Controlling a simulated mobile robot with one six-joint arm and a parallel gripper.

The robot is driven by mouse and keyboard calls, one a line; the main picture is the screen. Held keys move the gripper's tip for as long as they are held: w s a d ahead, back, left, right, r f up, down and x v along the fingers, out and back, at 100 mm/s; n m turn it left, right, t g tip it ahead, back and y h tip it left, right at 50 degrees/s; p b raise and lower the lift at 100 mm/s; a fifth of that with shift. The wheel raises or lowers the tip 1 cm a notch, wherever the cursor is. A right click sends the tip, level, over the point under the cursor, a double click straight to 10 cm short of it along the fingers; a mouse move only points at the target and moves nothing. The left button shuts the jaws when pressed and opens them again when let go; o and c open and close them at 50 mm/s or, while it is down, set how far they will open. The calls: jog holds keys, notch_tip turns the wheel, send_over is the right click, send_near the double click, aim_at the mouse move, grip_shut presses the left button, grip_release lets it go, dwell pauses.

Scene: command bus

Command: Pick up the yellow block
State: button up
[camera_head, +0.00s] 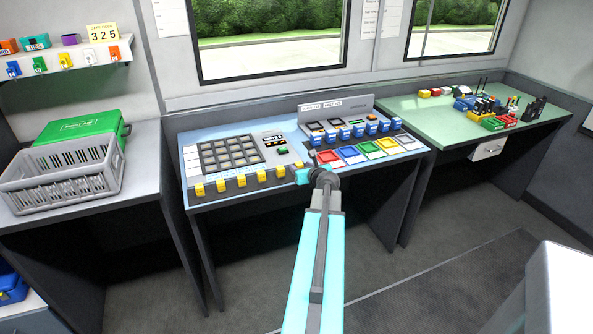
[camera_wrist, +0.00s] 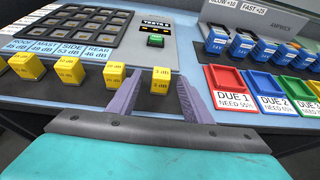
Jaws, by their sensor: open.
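Several yellow blocks stand in a row along the front edge of the blue console. In the wrist view, one yellow block (camera_wrist: 160,80) marked in dB appears in the gap between my gripper's (camera_wrist: 158,92) two fingers, nearer the middle than either finger. I cannot tell whether it is fully between the fingertips or just beyond them. Another yellow block (camera_wrist: 113,74) is just left of the left finger. My gripper is open and empty. In the head view my gripper (camera_head: 312,171) is at the console's front edge, beside the right end of the yellow row (camera_head: 262,175).
A dark slotted panel (camera_head: 230,153) lies behind the yellow blocks. Coloured trays (camera_head: 350,153) and several blue blocks (camera_head: 357,129) are to the right. A grey crate (camera_head: 62,172) is on the left desk. A green table (camera_head: 420,117) with small items is at right.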

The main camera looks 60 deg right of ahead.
aim_at(300, 166)
jog(key=shift+x, duration=1.85)
jog(key=shift+s, duration=0.1)
jog(key=shift+c, duration=0.2)
jog(key=c, duration=1.1)
